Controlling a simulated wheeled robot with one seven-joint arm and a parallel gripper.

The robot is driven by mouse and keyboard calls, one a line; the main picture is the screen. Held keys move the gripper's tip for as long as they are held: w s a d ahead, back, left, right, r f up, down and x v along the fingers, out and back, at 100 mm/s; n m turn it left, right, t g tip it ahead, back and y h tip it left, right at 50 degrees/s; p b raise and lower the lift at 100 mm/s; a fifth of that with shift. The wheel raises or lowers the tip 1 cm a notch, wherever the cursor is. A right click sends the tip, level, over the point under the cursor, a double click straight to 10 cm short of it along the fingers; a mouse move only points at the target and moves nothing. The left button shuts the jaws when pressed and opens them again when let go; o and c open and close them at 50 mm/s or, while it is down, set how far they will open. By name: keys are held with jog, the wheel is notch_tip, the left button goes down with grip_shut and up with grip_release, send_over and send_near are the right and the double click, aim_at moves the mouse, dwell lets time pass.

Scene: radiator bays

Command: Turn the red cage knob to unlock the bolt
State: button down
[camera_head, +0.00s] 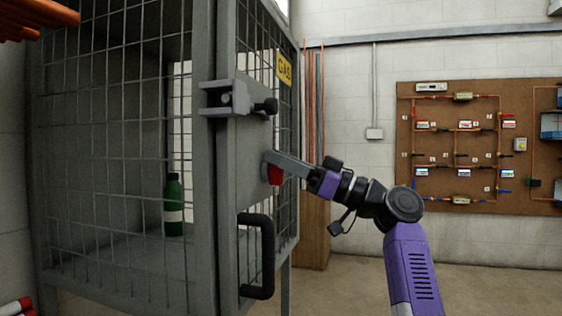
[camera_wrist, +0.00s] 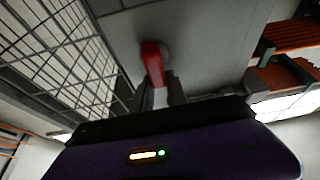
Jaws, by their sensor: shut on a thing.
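The red knob (camera_head: 275,174) sits on the grey door plate of the mesh cage (camera_head: 228,190), between the bolt above and the black handle below. It also shows in the wrist view (camera_wrist: 151,57) as a red bar on a round grey base. My gripper (camera_head: 273,160) is at the knob, with its fingers shut on it; in the wrist view the fingers (camera_wrist: 160,92) close around the near end of the red bar. The bolt (camera_head: 238,102) with its black knob lies across the cage's edge above. Whether it is locked I cannot tell.
The black door handle (camera_head: 262,256) juts out just below my gripper. A green bottle (camera_head: 174,205) stands inside the cage. A yellow GAS sign (camera_head: 284,68) hangs on the mesh. A brown pipe board (camera_head: 480,150) is on the right wall. The floor at right is clear.

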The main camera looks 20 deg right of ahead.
jog(key=c, duration=1.3)
grip_release()
jog(key=shift+p+v, duration=0.95)
jog(key=shift+v, duration=2.95)
